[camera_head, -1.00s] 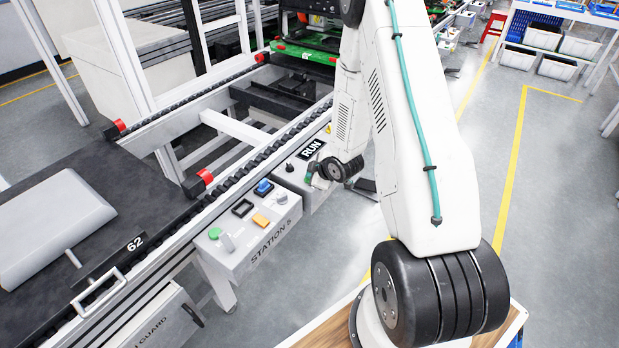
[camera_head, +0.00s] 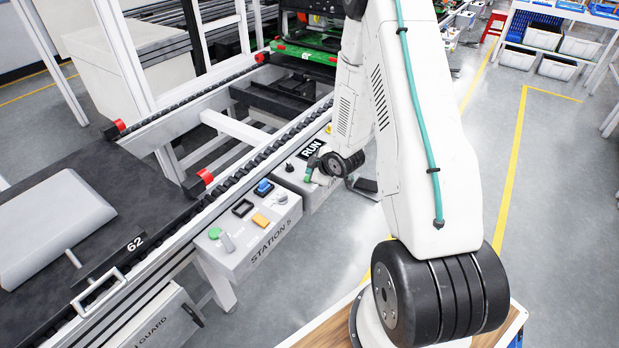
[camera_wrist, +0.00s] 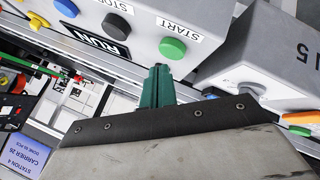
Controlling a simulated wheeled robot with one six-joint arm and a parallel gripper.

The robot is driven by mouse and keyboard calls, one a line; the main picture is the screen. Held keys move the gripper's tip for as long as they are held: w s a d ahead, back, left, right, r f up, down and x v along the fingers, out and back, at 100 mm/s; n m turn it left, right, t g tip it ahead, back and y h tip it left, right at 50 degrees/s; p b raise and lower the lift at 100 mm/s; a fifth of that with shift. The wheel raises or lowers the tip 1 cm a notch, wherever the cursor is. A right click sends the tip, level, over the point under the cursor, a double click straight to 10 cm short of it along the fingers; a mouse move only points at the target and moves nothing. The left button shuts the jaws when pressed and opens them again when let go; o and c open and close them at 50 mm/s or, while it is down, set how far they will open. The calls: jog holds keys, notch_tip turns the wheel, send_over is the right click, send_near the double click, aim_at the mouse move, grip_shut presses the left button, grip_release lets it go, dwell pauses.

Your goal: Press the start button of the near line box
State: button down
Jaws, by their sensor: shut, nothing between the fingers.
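The line box (camera_wrist: 218,22) fills the top of the wrist view. Its green START button (camera_wrist: 172,48) sits right of the black STOP button (camera_wrist: 115,24). The same box (camera_head: 313,197) shows in the head view beside the conveyor, partly hidden by my arm. My gripper (camera_wrist: 160,70) has its green fingers together and empty. In the wrist view the fingertips appear just below the START button, with a small gap in the picture. I cannot tell how deep that gap is or whether they touch.
The STATION 5 box (camera_head: 237,262) stands nearer in the head view, with green, orange and blue buttons; its grey side (camera_wrist: 262,55) is close right of my fingers in the wrist view. The conveyor rail (camera_head: 165,245) runs along the left. Open floor (camera_head: 560,200) lies right.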

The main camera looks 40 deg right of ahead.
jog(key=shift+r, duration=2.5)
